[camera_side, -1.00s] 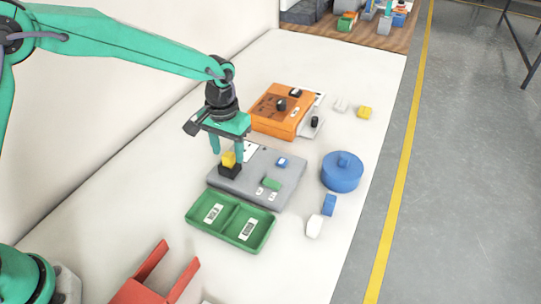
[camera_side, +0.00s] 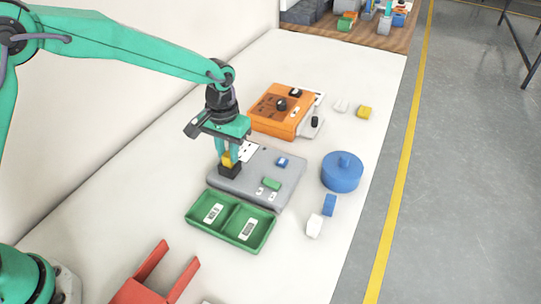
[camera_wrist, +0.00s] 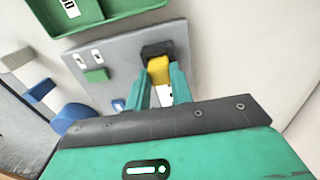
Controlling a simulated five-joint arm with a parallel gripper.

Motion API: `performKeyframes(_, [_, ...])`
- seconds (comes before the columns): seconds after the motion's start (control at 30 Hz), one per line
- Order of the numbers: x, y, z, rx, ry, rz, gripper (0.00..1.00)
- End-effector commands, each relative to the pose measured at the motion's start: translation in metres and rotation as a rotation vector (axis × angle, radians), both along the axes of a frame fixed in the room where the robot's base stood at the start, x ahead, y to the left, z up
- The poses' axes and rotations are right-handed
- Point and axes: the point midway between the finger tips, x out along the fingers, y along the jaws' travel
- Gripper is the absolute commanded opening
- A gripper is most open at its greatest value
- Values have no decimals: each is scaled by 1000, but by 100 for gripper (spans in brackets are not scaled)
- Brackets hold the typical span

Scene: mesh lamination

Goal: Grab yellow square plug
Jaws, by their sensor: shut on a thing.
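The yellow square plug (camera_side: 227,160) sits on a black block (camera_side: 229,171) at the left end of the grey board (camera_side: 270,172). My gripper (camera_side: 229,158) points down over it, with its two teal fingers closed on the plug's sides. In the wrist view the yellow plug (camera_wrist: 159,70) shows between the fingertips, against the black block (camera_wrist: 157,49). The fingers hide part of the plug. I cannot see any gap between the plug and the black block.
A green two-compartment tray (camera_side: 231,222) lies in front of the board. An orange box (camera_side: 281,109) with black knobs stands behind it. A blue round container (camera_side: 342,171) and small blue (camera_side: 329,205) and white (camera_side: 314,226) pieces are at right. Red prongs (camera_side: 155,270) are at front left.

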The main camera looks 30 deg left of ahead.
Motion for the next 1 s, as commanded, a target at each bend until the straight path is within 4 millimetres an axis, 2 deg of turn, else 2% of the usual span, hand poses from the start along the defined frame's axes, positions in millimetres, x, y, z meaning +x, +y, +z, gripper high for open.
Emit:
performKeyframes(0.37, [1,0,10,-1,-3,0,0])
performKeyframes(0.63, [0,-1,45,-2,-5,-1,0])
performKeyframes(1.0, [-52,-44,82,-2,-3,-5,0])
